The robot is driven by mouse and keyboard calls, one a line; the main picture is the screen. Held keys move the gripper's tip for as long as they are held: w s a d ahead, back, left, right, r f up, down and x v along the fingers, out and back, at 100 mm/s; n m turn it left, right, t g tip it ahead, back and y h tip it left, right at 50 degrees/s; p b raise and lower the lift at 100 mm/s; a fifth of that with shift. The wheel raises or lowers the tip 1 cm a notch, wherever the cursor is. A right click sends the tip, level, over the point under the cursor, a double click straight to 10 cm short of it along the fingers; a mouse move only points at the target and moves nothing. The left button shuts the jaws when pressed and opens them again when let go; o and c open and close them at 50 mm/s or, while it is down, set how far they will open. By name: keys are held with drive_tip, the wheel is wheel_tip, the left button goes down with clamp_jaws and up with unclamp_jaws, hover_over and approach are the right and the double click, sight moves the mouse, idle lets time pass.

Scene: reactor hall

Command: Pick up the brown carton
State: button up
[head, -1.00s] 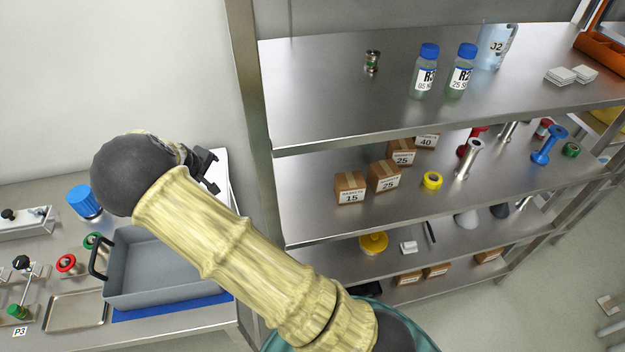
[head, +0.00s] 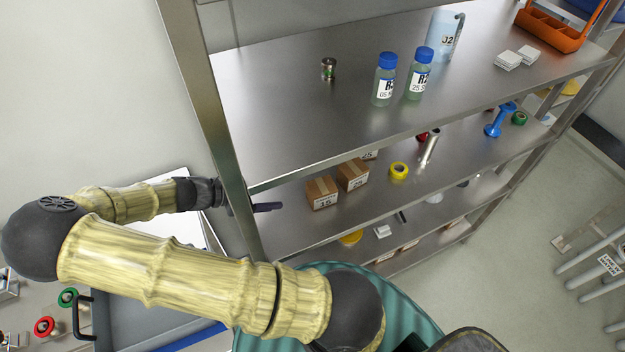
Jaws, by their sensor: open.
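Several brown cartons stand on the middle shelf in the head view. The nearest brown carton (head: 322,193), labelled 15, is at the left front. A second carton (head: 353,175), labelled 25, stands just right of and behind it. A third carton (head: 370,155) is mostly hidden by the top shelf. My gripper (head: 267,207) is at the left end of the rack, partly behind the upright post, pointing right. It is open and apart from the cartons, left of the one labelled 15. Only a dark finger shows clearly past the post.
The steel post (head: 212,125) and top shelf (head: 300,110) bound the space by the cartons. A yellow ring (head: 398,170) and a metal spool (head: 430,149) stand to their right. Two blue-capped bottles (head: 384,80) (head: 419,75) stand above. More cartons are partly visible on the lowest shelf.

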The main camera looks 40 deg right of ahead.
drive_tip(key=shift+s+d+r+h, duration=0.3)
drive_tip(key=shift+s+d+r, duration=0.05)
drive_tip(key=shift+s+r, duration=0.2)
drive_tip(key=shift+w, duration=0.1)
drive_tip(key=p, duration=0.4)
approach(324, 185)
drive_tip(key=x, duration=0.5)
drive_tip(key=shift+d, duration=0.35)
drive_tip(key=shift+d+f, duration=0.15)
drive_tip(key=shift+f, duration=0.1)
drive_tip(key=shift+d, duration=0.1)
